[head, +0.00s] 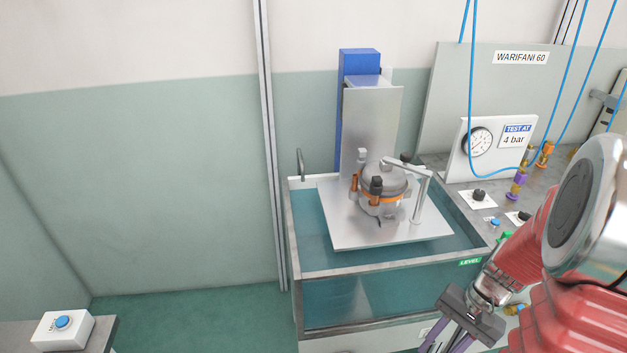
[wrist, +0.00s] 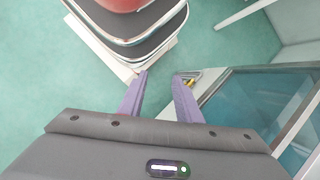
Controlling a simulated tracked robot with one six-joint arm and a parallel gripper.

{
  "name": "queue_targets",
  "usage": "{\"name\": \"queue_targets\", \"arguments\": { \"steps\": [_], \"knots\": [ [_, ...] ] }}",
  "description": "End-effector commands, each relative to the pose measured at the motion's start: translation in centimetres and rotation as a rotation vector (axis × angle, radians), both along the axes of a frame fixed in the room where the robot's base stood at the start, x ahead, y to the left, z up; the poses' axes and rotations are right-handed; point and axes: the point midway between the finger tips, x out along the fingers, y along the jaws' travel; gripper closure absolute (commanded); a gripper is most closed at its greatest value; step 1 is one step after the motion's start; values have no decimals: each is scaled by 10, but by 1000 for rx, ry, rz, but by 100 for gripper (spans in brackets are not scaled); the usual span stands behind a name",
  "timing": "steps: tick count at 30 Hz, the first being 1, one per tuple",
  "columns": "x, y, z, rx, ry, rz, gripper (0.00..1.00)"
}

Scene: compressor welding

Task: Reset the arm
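My arm comes in from the right of the head view, with my gripper pointing down beside the front right corner of the water tank (head: 350,270). In the wrist view my gripper (wrist: 160,78) has its two purple fingers apart, with only green floor between them. The fingertips are cut off at the bottom edge of the head view. The compressor (head: 383,183) sits on a metal plate (head: 345,235) over the tank, with a clamp arm (head: 422,190) beside it.
The tank's glass wall (wrist: 255,110) is close on the right in the wrist view. A small brass fitting (wrist: 189,82) shows by the right fingertip. A bench with a gauge (head: 479,142) and hoses stands right. Open floor (head: 200,310) lies between.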

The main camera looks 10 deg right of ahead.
Motion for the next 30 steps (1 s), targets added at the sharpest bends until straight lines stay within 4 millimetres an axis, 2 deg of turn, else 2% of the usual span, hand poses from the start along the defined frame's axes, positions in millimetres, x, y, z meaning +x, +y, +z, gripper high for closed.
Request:
{"name": "queue_targets", "arguments": {
  "steps": [1,17,30],
  "knots": [
    [2,3,9,-30,-18,30,69],
    [9,36,85,-283,-197,307,69],
    [9,76,146,-443,-395,518,69]
  ]
}}
